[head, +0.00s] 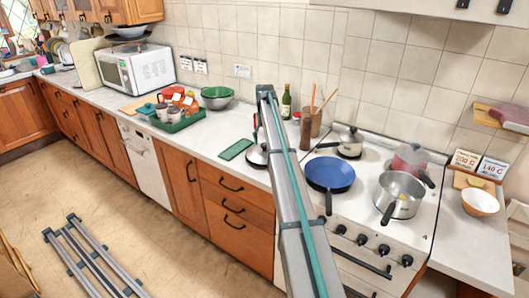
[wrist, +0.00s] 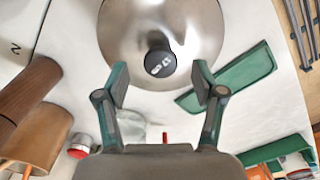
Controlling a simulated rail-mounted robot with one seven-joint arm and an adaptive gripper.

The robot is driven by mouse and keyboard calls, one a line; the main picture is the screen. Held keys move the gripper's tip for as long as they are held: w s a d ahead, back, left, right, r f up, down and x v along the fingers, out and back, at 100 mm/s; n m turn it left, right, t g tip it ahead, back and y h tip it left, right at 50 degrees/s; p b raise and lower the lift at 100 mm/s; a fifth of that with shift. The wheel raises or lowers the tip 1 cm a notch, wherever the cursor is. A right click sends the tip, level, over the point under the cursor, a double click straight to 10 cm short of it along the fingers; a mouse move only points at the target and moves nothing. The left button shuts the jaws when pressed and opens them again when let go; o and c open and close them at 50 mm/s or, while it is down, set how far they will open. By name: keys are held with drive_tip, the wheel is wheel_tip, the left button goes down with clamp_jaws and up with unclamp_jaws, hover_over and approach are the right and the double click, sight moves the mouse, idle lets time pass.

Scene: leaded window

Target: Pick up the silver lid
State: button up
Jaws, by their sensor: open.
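The silver lid (wrist: 195,30), round and shiny with a black knob (wrist: 160,64), fills the top middle of the wrist view, and its top edge is cut off by the frame. In the head view the silver lid (head: 256,156) shows partly beside my arm, on the counter left of the stove. My gripper (wrist: 160,80) is open and empty. In the wrist view its two green-padded fingers stand on either side of the knob, with gaps to it. In the head view my arm hides the gripper.
A green board (wrist: 235,80) lies close beside the lid; it also shows in the head view (head: 236,149). A brown wooden utensil holder (head: 311,122) and a green bottle (head: 286,105) stand behind. A blue pan (head: 330,174) sits on the stove to the right. A green tray (head: 178,122) stands left.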

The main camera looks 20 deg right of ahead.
sight(264, 144)
drive_tip(key=shift+w+f+p, duration=0.1)
drive_tip(key=shift+f+p, duration=0.45)
drive_tip(key=shift+f, duration=1.2)
clamp_jaws()
